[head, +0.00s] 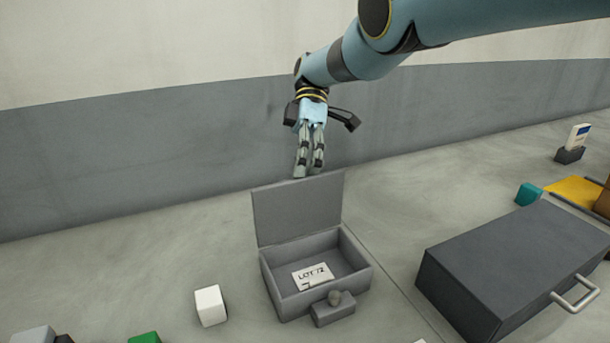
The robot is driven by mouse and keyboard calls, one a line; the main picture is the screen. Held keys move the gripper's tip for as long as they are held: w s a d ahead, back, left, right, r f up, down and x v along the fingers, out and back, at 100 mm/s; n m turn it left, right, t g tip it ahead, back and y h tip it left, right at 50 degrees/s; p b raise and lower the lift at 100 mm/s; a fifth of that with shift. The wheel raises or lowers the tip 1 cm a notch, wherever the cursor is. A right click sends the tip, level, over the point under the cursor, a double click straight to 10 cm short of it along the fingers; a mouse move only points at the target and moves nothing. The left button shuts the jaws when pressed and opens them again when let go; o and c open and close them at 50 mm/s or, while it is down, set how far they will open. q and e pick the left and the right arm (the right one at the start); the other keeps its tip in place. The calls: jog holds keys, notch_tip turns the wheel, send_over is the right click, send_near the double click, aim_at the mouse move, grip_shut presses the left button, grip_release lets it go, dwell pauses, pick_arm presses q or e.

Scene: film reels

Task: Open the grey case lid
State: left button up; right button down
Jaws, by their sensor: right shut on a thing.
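The grey case (276,290) sits on the floor in the middle of the head view. Its lid (297,212) stands up, roughly upright, along the back edge, so the case is open. A white card marked "LOT 72" (313,275) lies inside. A grey block with a rounded knob (334,307) is at the front of the case. My right gripper (308,172) points down at the lid's top edge, shut on the lid there; the exact contact is small and hard to see. My left gripper is not in view.
A white cube (210,305) stands left of the case. A large dark box with a metal handle (500,265) is at the right. A teal block (528,194) and a yellow piece (574,190) lie behind it. A grey-banded wall (150,150) rises behind the case.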

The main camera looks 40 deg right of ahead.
jog(key=shift+s+a+f, duration=0.1)
jog(key=shift+s+f, duration=0.05)
jog(key=shift+f, duration=0.25)
jog(key=shift+s+a+f, duration=0.1)
jog(key=shift+s+f, duration=0.05)
jog(key=shift+f, duration=0.25)
jog(key=c, duration=1.4)
grip_release()
jog(key=shift+c, duration=0.2)
jog(key=shift+o, duration=0.4)
jog(key=shift+w, duration=0.15)
